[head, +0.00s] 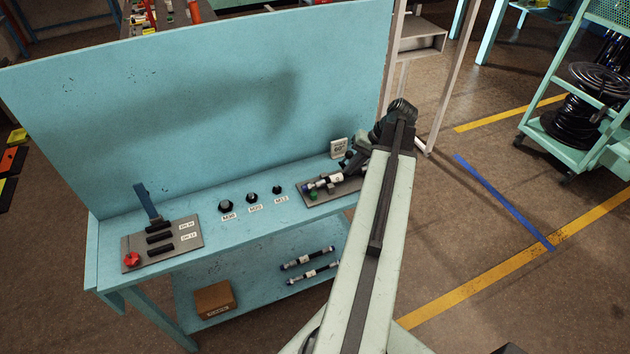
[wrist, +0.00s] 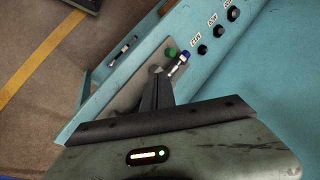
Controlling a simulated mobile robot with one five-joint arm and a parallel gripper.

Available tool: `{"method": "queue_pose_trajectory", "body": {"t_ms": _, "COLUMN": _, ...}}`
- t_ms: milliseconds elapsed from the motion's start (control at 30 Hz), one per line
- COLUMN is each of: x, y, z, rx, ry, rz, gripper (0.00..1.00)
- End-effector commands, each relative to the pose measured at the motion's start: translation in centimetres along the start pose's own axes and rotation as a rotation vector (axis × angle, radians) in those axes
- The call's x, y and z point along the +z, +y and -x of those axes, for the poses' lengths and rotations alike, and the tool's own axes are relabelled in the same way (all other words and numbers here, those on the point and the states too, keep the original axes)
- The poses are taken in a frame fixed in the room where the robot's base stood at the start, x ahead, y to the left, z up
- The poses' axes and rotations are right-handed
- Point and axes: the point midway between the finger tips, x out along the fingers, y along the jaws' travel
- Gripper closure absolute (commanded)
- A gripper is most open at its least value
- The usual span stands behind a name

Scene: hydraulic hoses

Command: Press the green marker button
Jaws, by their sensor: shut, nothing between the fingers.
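The green button (head: 313,196) sits at the left front corner of a grey plate (head: 345,190) on the blue bench. In the wrist view the green button (wrist: 171,53) is just beyond my fingertips. My gripper (wrist: 157,71) is shut and empty over the plate, apart from the button in the picture; I cannot tell its height above the plate. In the head view my gripper (head: 343,166) is partly hidden by my arm. A short hose with blue and silver ends (head: 323,183) lies on the plate close to the button; it also shows in the wrist view (wrist: 179,65).
Several black round fittings (head: 252,198) with labels stand left of the plate. A grey panel (head: 190,236) with a blue lever and a red knob is farther left. A tall blue back panel (head: 200,90) rises behind. Two hoses (head: 308,260) and a box (head: 214,299) lie below.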

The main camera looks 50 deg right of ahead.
Motion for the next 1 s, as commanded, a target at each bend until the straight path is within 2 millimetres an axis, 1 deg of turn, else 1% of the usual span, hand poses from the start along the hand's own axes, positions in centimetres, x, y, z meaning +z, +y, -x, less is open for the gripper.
{"method": "queue_pose_trajectory", "body": {"t_ms": 267, "x": 0.0, "y": -0.5, "z": -0.6, "rx": 0.001, "ry": -0.006, "rz": 0.010, "gripper": 1.00}}
{"method": "queue_pose_trajectory", "body": {"t_ms": 367, "x": 0.1, "y": -0.5, "z": -1.8, "rx": 0.001, "ry": -0.007, "rz": 0.013, "gripper": 1.00}}
{"method": "queue_pose_trajectory", "body": {"t_ms": 800, "x": 0.2, "y": -0.5, "z": -11.4, "rx": 0.001, "ry": -0.009, "rz": 0.017, "gripper": 1.00}}
{"method": "queue_pose_trajectory", "body": {"t_ms": 833, "x": 0.2, "y": -0.5, "z": -12.0, "rx": 0.001, "ry": -0.010, "rz": 0.017, "gripper": 1.00}}
{"method": "queue_pose_trajectory", "body": {"t_ms": 900, "x": 0.2, "y": -1.4, "z": -12.6, "rx": 0.001, "ry": -0.010, "rz": 0.018, "gripper": 1.00}}
{"method": "queue_pose_trajectory", "body": {"t_ms": 1000, "x": 0.2, "y": -2.1, "z": -13.6, "rx": 0.001, "ry": -0.010, "rz": 0.018, "gripper": 1.00}}
